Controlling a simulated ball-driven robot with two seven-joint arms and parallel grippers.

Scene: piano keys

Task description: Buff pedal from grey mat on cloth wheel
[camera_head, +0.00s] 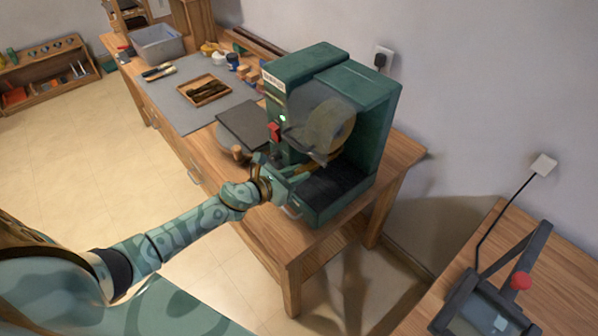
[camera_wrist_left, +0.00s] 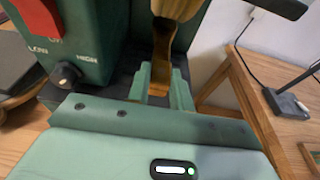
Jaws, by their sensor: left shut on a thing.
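The green buffing machine (camera_head: 375,110) stands on the wooden bench, with its cloth wheel (camera_head: 330,122) behind a clear guard. The cloth wheel (camera_wrist_left: 178,8) also shows at the top of the left wrist view. My left gripper (camera_head: 292,172) reaches into the front of the machine, just below the wheel. In the left wrist view its fingers (camera_wrist_left: 162,92) are shut on the brass pedal (camera_wrist_left: 161,62), which points up at the wheel. The pedal's far end is close to or touching the wheel; I cannot tell which. The grey mat (camera_head: 180,110) lies farther along the bench. My right gripper is not in view.
A wooden tray (camera_head: 213,99) of dark pieces lies on the mat. A dark square plate (camera_head: 243,122) lies between mat and machine. A grey bin (camera_head: 157,46) stands at the far end.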

